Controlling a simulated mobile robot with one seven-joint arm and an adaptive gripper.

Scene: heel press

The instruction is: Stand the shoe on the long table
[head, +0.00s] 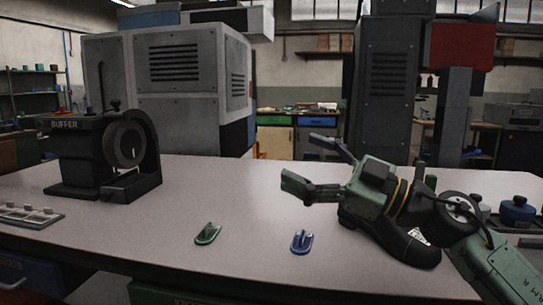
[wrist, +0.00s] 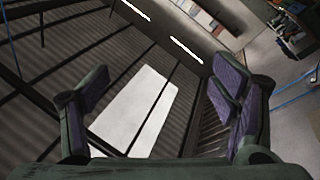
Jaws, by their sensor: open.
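A black shoe (head: 409,246) is on the long table (head: 250,185) at the right in the head view, behind and below my gripper and partly hidden by it. Its toe end points toward the lower right and carries a small white label. My gripper (head: 302,163) is open and empty above the table, with its fingers pointing left, away from the shoe. In the wrist view my open fingers (wrist: 165,95) frame only the ceiling and a bright skylight, and the shoe does not show there.
A green piece (head: 208,234) and a blue piece (head: 302,242) sit near the table's front edge. A buffer machine (head: 100,155) stands at the left, with a grey tray (head: 30,215) in front. Blue-topped knobs (head: 517,208) are at the right. The table's middle is clear.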

